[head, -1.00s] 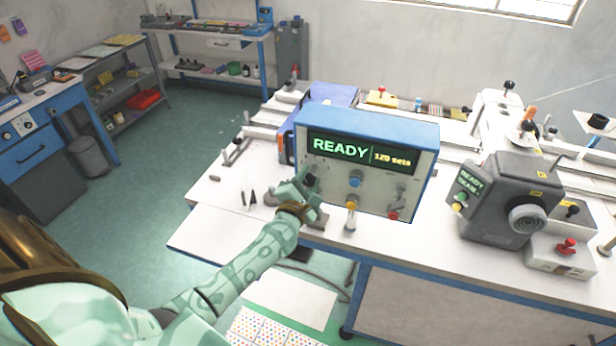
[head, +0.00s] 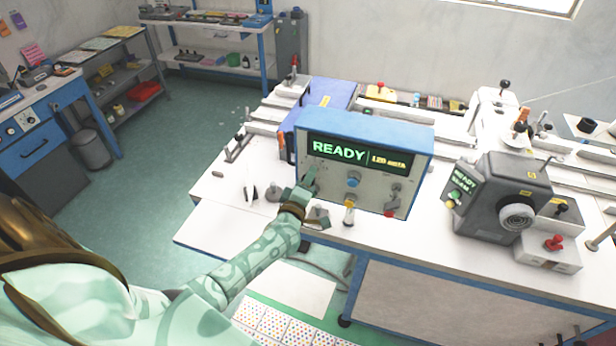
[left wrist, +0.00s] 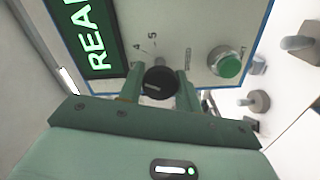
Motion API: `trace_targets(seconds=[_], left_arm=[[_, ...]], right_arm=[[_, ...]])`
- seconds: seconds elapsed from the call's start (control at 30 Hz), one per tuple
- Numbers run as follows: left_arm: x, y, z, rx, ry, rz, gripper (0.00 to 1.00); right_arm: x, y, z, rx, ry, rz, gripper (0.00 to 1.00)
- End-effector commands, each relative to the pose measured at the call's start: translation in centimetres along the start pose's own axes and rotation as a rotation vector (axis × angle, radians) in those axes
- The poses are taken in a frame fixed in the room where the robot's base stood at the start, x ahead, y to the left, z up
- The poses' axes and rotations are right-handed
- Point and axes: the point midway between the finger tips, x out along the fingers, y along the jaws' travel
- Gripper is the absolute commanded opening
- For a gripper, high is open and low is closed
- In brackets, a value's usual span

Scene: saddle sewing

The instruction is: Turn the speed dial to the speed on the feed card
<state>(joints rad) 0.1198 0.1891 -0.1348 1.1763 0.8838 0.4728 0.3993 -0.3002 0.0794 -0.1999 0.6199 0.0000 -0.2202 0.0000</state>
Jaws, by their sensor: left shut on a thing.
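The control box (head: 366,133) has a blue top and a grey front with a green READY display (head: 338,151). The speed dial (left wrist: 157,81) is a black round knob with a light pointer mark, seen in the left wrist view. The digits 4 and 5 show beside it; other marks are too small or hidden. My left gripper (head: 307,182) reaches the lower left of the box front. In the left wrist view its fingers (left wrist: 160,88) are shut on the dial, one on each side. I cannot pick out the feed card. My right gripper is out of view.
A blue knob (head: 354,180) and a yellow-topped post (head: 349,212) are right of my gripper. A grey machine (head: 500,195) stands further right. The table's front left (head: 215,235) is clear.

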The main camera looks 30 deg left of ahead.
Motion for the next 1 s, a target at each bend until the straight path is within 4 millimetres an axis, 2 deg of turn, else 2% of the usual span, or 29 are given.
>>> trace_targets(seconds=[0.4, 0.97, 1.0], left_arm=[[-0.03, -0.02, 0.07, 0.192, -0.001, -0.002, 0.11], [-0.04, -0.10, 0.09, 0.223, -0.001, -0.002, 0.11], [-0.04, -0.10, 0.09, 0.223, -0.001, -0.002, 0.40]], right_arm=[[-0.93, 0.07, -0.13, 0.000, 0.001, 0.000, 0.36], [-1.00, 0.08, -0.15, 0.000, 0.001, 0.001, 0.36], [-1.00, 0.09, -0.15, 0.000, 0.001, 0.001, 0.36]])
